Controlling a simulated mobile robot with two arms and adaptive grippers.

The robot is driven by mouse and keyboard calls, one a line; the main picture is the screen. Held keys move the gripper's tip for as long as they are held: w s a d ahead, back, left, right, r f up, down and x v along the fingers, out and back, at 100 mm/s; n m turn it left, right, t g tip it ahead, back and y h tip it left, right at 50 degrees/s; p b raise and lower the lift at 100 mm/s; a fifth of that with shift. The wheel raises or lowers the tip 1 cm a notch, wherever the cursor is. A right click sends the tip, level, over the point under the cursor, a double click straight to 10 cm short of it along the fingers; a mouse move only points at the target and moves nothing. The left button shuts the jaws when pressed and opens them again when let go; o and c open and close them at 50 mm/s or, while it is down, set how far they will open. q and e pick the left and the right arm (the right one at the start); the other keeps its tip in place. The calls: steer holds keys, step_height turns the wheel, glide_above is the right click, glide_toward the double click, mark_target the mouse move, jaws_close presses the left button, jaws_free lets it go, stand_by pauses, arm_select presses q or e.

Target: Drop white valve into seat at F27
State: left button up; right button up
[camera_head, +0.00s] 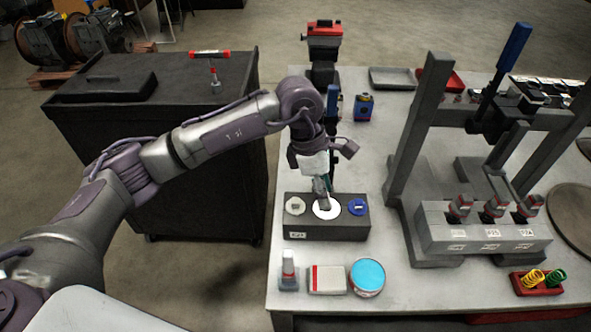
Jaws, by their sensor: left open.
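My left gripper (323,199) is open and points down over the middle of a dark block (335,231) on the light table. The block has three round spots in its top: a pale grey one (295,206), a white one (326,212) under my fingers, and a blue one (357,207). The fingers partly hide the white one, and I cannot tell whether they touch it. A small label on the block's front is too small to read surely. I cannot tell for sure which piece is the white valve. My right gripper is out of view.
A blue-topped tin (367,276), a red-and-white box (327,280) and a small grey bottle (289,271) stand in front. A grey press frame (399,170) with a labelled block (485,232) stands right. A black cabinet (205,200) is left. Red spring tray (537,290) lies front right.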

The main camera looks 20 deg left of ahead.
mark_target(296, 200)
arm_select(q)
steer(key=a+y, duration=0.1)
steer(key=a, duration=0.1)
steer(key=w+a+y, duration=0.1)
steer(key=a, duration=0.1)
steer(key=w+a+r+y, duration=0.1)
steer(key=a, duration=0.1)
steer(key=shift+a+r, duration=0.1)
steer(key=shift+a, duration=0.3)
step_height(296, 200, down, 8)
steer(key=b, duration=0.4)
steer(key=shift+w+f+b, duration=0.1)
steer(key=shift+f+b, duration=0.4)
steer(key=shift+b, duration=0.05)
steer(key=shift+c, duration=0.2)
jaws_close()
steer(key=shift+r, duration=0.15)
